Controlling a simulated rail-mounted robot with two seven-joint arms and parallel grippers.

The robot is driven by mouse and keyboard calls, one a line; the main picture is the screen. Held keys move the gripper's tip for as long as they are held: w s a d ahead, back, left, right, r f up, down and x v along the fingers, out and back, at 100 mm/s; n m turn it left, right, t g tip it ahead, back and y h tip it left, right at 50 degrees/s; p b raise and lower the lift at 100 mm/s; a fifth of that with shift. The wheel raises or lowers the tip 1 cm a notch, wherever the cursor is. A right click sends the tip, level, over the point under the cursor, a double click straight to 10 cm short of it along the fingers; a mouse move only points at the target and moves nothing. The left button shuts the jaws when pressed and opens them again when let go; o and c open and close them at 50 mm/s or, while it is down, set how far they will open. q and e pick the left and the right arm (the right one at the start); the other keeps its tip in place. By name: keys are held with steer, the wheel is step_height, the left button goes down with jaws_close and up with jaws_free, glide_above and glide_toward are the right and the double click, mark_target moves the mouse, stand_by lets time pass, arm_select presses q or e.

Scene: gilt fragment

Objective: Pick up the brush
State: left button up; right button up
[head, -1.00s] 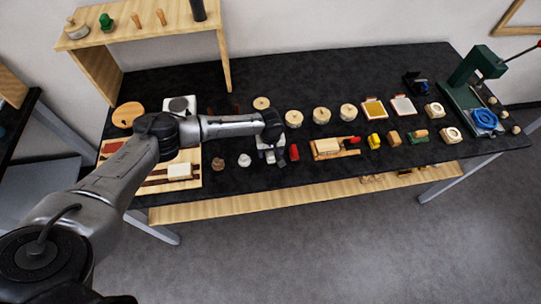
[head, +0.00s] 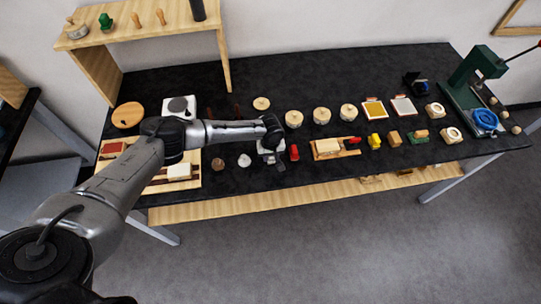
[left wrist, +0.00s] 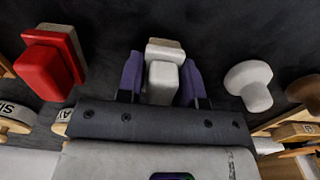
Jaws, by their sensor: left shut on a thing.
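My left gripper (head: 270,156) is over the front part of the black table, pointing down. In the left wrist view its purple fingers (left wrist: 162,82) are shut on a small block with a white top and a beige base, which I take to be the brush (left wrist: 163,78). The fingers sit on either side of the white part. In the head view the gripper mostly hides the brush, and I cannot tell whether it is clear of the table. My right gripper is not in view.
A red block (head: 294,152) stands close to the right of the gripper. A white knob (head: 244,160) and a brown knob (head: 218,164) stand to its left. Round wooden tins (head: 293,118) stand behind. A wooden board (head: 326,149) lies farther right.

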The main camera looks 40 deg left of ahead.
arm_select(q)
steer(key=shift+c, duration=1.2)
steer(key=shift+r, duration=0.15)
steer(key=shift+r, duration=0.25)
step_height(320, 180, up, 4)
steer(key=shift+f+p, duration=0.1)
steer(key=shift+p, duration=0.25)
steer(key=d+r, duration=0.6)
steer(key=d, duration=0.5)
steer(key=shift+d+r, duration=0.25)
steer(key=shift+d, duration=0.1)
